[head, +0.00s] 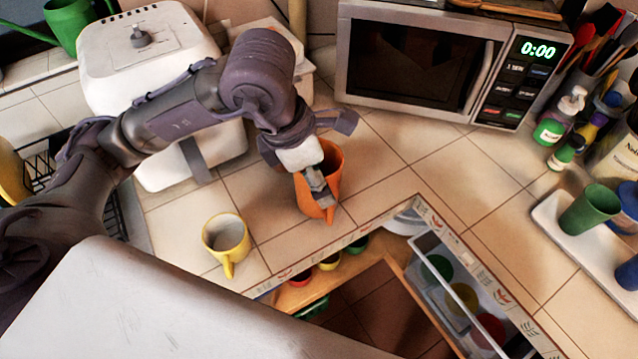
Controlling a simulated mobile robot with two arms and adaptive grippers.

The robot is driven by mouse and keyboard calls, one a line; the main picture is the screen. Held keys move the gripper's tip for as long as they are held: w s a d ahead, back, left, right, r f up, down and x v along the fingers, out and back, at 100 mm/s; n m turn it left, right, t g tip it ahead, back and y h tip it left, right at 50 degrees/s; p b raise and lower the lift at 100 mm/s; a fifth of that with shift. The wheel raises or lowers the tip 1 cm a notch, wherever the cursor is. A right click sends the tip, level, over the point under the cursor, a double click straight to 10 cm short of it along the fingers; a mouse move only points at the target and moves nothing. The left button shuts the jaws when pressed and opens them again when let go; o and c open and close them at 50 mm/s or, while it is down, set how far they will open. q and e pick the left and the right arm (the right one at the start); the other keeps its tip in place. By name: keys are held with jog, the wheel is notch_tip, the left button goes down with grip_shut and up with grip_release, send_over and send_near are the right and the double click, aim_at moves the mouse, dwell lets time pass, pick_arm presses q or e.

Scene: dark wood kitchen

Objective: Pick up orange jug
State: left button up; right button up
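The orange jug (331,164) stands on the tiled counter in the middle of the head view, its spout or handle side toward the counter's front edge. My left gripper (319,190) reaches down to it from the upper left. Its visible fingers overlap the jug's near left side and hide part of its body. Whether they are closed on the jug wall or only beside it is not clear. My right gripper is out of view.
A yellow mug (226,238) stands left of the jug near the counter edge. A white appliance (150,60) stands behind my arm. A microwave (420,60) is at the back. A tray with cups (590,210) lies at right. Open shelves with bowls (460,290) sit below the edge.

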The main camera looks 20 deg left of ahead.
pick_arm(q)
jog(key=x, duration=0.2)
jog(key=p+x, duration=0.1)
jog(key=x, duration=0.2)
jog(key=p+x, duration=0.1)
jog(key=x, duration=0.1)
jog(key=shift+w+a+f, duration=0.25)
jog(key=shift+f, duration=0.1)
jog(key=shift+c, duration=0.2)
jog(key=c, duration=1.3)
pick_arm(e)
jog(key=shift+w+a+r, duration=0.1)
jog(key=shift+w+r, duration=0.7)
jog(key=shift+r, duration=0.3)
